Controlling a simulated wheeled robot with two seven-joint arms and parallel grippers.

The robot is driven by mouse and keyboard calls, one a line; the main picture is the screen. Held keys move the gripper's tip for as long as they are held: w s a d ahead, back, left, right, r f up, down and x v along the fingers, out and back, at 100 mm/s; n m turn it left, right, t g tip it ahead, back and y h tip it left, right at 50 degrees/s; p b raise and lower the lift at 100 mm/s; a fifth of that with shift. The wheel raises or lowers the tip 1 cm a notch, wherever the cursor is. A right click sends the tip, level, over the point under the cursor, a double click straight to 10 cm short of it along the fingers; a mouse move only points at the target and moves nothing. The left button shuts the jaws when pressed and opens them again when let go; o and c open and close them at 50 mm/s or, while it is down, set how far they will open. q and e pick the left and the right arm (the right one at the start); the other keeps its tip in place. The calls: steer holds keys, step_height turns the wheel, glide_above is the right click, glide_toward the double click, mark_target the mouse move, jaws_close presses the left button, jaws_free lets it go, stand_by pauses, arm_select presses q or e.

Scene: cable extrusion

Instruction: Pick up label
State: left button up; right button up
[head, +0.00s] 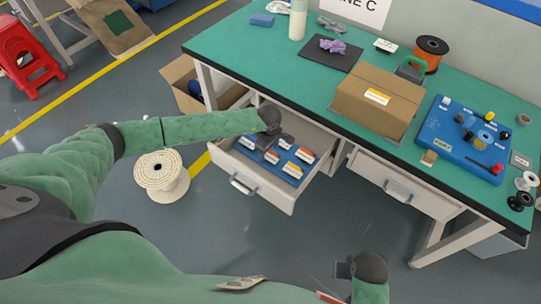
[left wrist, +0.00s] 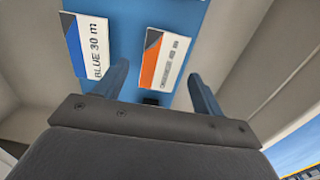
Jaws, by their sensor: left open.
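Several small white labels lie in rows on a blue insert (head: 292,180) inside the open drawer (head: 262,184). In the left wrist view, a white label with an orange and dark edge (left wrist: 163,58) lies beyond and between my fingers. A label reading "BLUE 30 m" (left wrist: 88,43) lies to its left. My left gripper (head: 262,145) is open and empty over the drawer, and its two fingers (left wrist: 160,82) point down at the insert. It hides part of the labels in the head view. My right gripper (head: 343,268) is low at the bottom, away from the drawer; its jaws are unclear.
The drawer sits under a green-topped workbench (head: 250,55). A cardboard box (head: 377,98), a blue board (head: 440,140) with small parts and an orange spool (head: 430,50) stand on the bench. A white spool (head: 161,175) stands on the floor left of the drawer.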

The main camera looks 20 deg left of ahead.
arm_select(q)
steer(key=shift+f+b, duration=0.25)
steer(key=shift+b, duration=0.2)
stand_by(0.5)
steer(key=c, duration=0.9)
